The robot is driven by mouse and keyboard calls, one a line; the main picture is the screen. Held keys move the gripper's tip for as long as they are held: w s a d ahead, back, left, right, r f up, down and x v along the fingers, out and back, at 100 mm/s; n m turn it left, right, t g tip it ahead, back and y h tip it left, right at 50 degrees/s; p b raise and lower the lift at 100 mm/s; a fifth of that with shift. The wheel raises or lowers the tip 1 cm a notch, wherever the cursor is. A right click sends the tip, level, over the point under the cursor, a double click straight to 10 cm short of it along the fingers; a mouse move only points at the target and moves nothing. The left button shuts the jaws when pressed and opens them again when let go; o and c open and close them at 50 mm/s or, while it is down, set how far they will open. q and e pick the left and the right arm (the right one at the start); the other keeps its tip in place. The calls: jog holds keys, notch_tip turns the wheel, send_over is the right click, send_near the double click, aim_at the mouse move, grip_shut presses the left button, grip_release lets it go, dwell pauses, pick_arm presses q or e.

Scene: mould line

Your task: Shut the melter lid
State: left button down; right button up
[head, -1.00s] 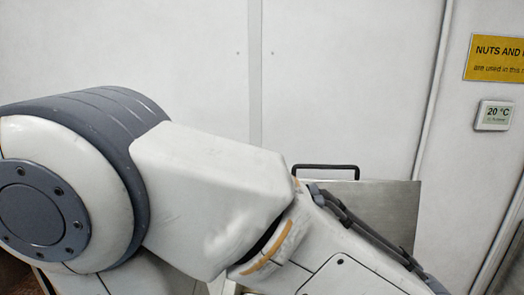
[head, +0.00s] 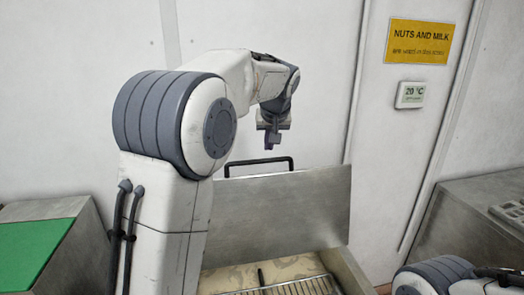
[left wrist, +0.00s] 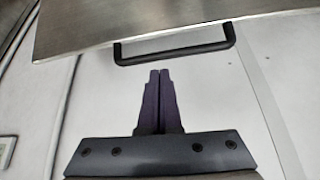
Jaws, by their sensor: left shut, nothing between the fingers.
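The melter lid (head: 285,207) is a flat steel plate standing raised at the back of the melter (head: 345,270). A black bar handle (head: 258,166) is on its top edge. In the left wrist view the lid (left wrist: 150,22) crosses the top of the picture, with its handle (left wrist: 172,55) beyond the fingertips. My left gripper (head: 272,138) is above the handle, pointing down, apart from it. Its two dark fingers (left wrist: 160,75) are together and empty. Part of the lid's left side is hidden by my left arm. My right gripper is not in view.
A grating (head: 290,288) shows in the melter's open top. A green-topped bench (head: 30,250) stands at the left and a steel counter (head: 470,220) at the right. A yellow sign (head: 419,41) and a thermometer display (head: 411,95) are on the wall behind.

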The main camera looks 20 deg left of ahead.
aim_at(258, 160)
pick_arm(q)
jog(key=shift+n+y, duration=0.4)
jog(key=shift+n, duration=0.2)
jog(key=a, duration=0.1)
jog(key=w+a, duration=0.1)
jog(key=a, duration=0.1)
jog(key=w+a+r, duration=0.1)
jog(key=shift+w+a, duration=0.15)
jog(key=shift+a, duration=0.1)
jog(key=f+p, duration=0.1)
jog(key=f, duration=0.1)
jog(key=f+p, duration=0.2)
jog(key=w+f+p, duration=0.1)
jog(key=f+p, duration=0.1)
jog(key=f, duration=0.1)
jog(key=shift+a, duration=0.2)
jog(key=shift+f, duration=0.1)
